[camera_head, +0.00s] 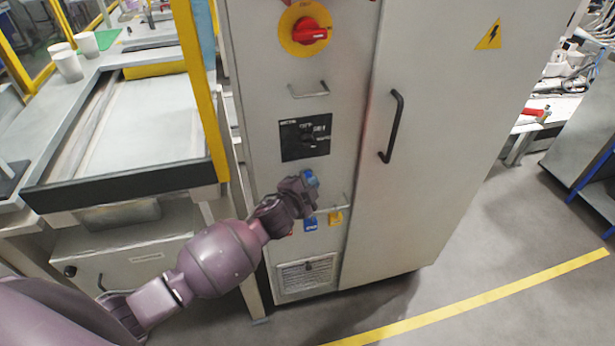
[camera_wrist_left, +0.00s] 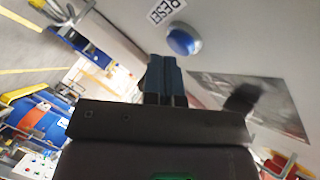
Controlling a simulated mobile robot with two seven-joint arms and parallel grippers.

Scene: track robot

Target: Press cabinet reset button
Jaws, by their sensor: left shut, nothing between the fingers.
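The grey cabinet (camera_head: 345,120) stands in the middle of the head view. My left gripper (camera_head: 308,196) is close to its front, below the black switch panel. A small blue round part, the reset button (camera_head: 311,177), shows at the gripper's upper edge and is partly covered by it. In the left wrist view the blue button (camera_wrist_left: 183,40) sits in a pale ring beside a label (camera_wrist_left: 166,9) reading "RESE", cut off. My left gripper's dark fingers (camera_wrist_left: 166,68) are shut and empty. Their tips appear just short of the button; contact cannot be told. My right gripper is out of view.
The cabinet front carries a red rotary switch (camera_head: 310,32), a metal handle (camera_head: 309,91), a black panel (camera_head: 305,138), and blue (camera_head: 310,223) and yellow (camera_head: 335,217) padlocks. A black door handle (camera_head: 392,126) is to the right. A yellow post (camera_head: 205,95) stands left.

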